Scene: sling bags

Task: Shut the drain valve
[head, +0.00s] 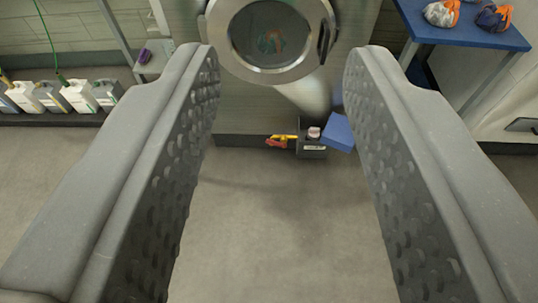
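My gripper (283,75) is open and empty. Its two grey, studded fingers stand wide apart on either side of the view. Beyond it stands a steel washing machine (228,128) with a round, shut glass door. Low on its front is a small yellow and red part (281,141), which looks like the drain valve handle. It lies roughly sideways and is far off, between the fingertips in the picture. Beside it is a dark box (311,152) with a pale label and a round top. A blue flap (339,132) stands tilted to its right, partly behind the right finger.
White jugs (75,97) stand on a low shelf at left. A purple item (145,56) lies on a small ledge. The grey floor (270,230) ahead is clear.

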